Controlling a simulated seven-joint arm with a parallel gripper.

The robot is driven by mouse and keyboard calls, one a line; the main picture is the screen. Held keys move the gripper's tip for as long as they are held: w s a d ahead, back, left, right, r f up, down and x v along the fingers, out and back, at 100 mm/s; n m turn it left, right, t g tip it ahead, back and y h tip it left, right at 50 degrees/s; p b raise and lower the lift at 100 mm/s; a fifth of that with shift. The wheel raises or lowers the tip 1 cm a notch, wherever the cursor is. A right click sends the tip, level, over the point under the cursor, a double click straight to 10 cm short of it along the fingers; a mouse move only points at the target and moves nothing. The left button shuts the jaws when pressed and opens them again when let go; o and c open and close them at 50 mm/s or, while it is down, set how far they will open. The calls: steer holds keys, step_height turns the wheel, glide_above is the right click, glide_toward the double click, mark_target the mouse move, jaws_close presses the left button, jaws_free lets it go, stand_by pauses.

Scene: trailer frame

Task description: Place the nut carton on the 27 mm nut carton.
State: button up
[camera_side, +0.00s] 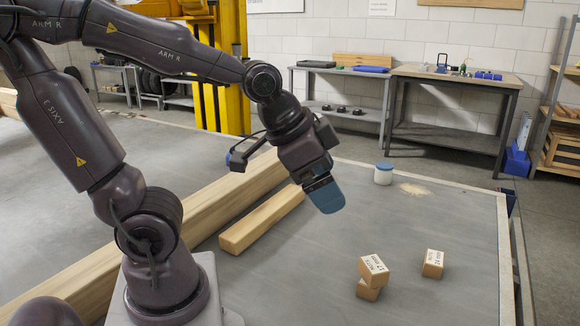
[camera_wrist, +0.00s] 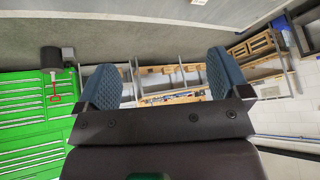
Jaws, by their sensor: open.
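In the side view, one small brown carton (camera_side: 374,269) with a white label sits on top of another small brown carton (camera_side: 367,291), turned at an angle to it. A third brown carton (camera_side: 433,264) with a white label stands alone on the table to their right. The label print is too small to read surely. My gripper (camera_side: 326,197) is in the air above the table, up and left of the cartons and apart from them. In the wrist view its two blue fingers (camera_wrist: 160,85) stand wide apart with nothing between them; no carton shows there.
A long timber beam (camera_side: 220,205) and a shorter timber piece (camera_side: 262,219) lie on the grey table (camera_side: 440,215) left of the cartons. A white jar with a blue lid (camera_side: 383,174) stands at the back beside a pale scattered patch (camera_side: 415,189). The table around the cartons is clear.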

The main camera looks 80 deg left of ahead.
steer(key=s+r+n, duration=0.2)
steer(key=s, duration=0.3)
steer(key=shift+s+d+r+n+g, duration=0.2)
steer(key=shift+d+r+n+g, duration=0.15)
steer(key=shift+n+g, duration=0.05)
stand_by(0.7)
